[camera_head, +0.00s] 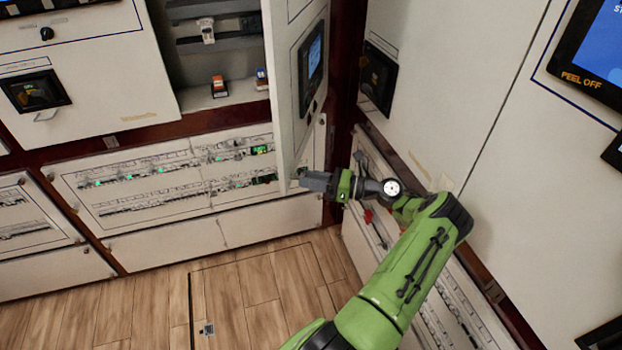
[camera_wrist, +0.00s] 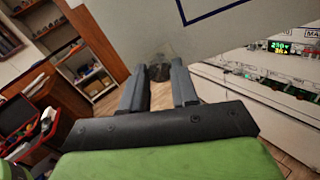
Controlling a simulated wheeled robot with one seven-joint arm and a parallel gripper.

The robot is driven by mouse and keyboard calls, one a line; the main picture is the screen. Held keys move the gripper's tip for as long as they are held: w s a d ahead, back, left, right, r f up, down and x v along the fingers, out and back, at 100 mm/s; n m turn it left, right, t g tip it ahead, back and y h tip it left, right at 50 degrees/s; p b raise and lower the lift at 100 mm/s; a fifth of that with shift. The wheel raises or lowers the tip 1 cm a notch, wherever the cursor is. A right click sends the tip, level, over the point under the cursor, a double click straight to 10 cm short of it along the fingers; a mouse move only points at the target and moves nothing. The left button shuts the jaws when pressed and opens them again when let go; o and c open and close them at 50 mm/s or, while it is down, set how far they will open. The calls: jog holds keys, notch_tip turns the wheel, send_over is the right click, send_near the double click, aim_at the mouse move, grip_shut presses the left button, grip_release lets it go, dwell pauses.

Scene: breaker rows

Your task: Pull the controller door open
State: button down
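The white controller door (camera_head: 285,85) stands swung out from the cabinet, with a blue screen (camera_head: 314,55) on its face. In the wrist view its panel (camera_wrist: 240,30) fills the top, with a dark round knob (camera_wrist: 160,72) near its lower edge. My gripper (camera_head: 304,180) is at the door's bottom corner in the head view. In the wrist view my gripper (camera_wrist: 160,80) has its fingers apart, with the knob between or just past the tips. A small gap seems to show on each side, and contact is unclear.
The cabinet opening shows an orange item (camera_head: 217,86) and a white item (camera_head: 206,30). Lower breaker panels (camera_head: 170,180) run below. A white cabinet wall (camera_head: 450,90) stands close to my arm at right. The wooden floor (camera_head: 120,315) is clear.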

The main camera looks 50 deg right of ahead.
jog(key=c, duration=0.8)
grip_release()
jog(key=shift+c, duration=0.2)
jog(key=shift+r, duration=0.1)
jog(key=p, duration=0.9)
send_near(289, 147)
jog(key=x, duration=0.4)
jog(key=shift+w+a+r, duration=0.1)
jog(key=shift+r, duration=0.1)
jog(key=shift+f, duration=0.15)
jog(key=shift+c, duration=0.2)
